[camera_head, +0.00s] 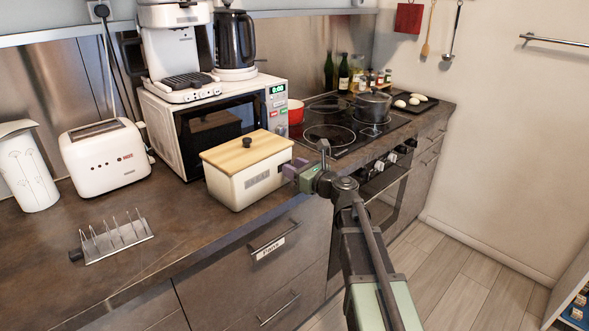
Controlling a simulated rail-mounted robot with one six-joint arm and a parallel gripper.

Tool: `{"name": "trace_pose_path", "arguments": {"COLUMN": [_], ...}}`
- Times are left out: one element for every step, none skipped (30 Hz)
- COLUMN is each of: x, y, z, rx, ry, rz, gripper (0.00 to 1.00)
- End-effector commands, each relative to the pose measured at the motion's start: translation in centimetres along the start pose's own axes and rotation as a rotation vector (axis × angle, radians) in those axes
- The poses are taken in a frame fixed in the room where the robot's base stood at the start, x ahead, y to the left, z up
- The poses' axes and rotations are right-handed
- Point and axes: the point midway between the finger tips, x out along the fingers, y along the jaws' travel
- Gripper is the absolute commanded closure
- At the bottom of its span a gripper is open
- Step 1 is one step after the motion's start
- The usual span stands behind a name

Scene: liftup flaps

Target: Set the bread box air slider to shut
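The bread box (229,187) is cream with a wooden lid (236,154) and a black knob. It stands on the counter in front of the microwave, with its lid on. A small grey vent panel (262,183), apparently the air slider, is on its front face; its setting is too small to tell. My gripper (291,170) is at the box's front right corner, its purple tip close to the front face. I cannot tell whether it touches the box, or whether its fingers are open or shut.
A microwave (165,132) stands behind the box, bearing a coffee machine (178,50) and kettle (235,42). A toaster (103,157) and a toast rack (115,238) are to the left. The cooktop (332,133) with a pot (373,107) is right. Counter in front of the toaster is mostly clear.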

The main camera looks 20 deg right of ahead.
Motion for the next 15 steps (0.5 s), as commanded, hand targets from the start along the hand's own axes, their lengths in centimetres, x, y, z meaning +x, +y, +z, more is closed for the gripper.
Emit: {"name": "trace_pose_path", "arguments": {"x": [0.0,0.0,0.0,-0.1,-0.3,-0.7,-1.2,-1.7,-2.6,-3.4,-4.1,-5.2,-6.0,-6.8,-7.7], "y": [0.0,0.0,0.0,0.0,0.0,0.1,0.1,0.1,0.1,0.2,0.2,0.2,0.2,0.1,0.2], "z": [0.0,0.0,0.0,0.0,0.0,0.0,0.0,0.0,0.0,0.0,0.0,0.0,0.0,0.0,0.0], "rx": [0.0,0.0,0.0,0.0,0.0,0.0,0.0,0.0,0.0,0.0,0.0,0.0,0.0,0.0,0.0], "ry": [0.0,0.0,0.0,0.0,0.0,0.0,0.0,0.0,0.0,0.0,0.0,0.0,0.0,0.0,0.0], "rz": [0.0,0.0,0.0,0.0,0.0,-0.001,-0.002,-0.002,-0.003,-0.003,-0.003,-0.003,-0.003,-0.004,-0.003], "gripper": [0.6,0.6,0.6,0.6,0.6,0.6,0.6,0.6,0.6,0.6,0.6,0.6,0.6,0.6,0.6]}}
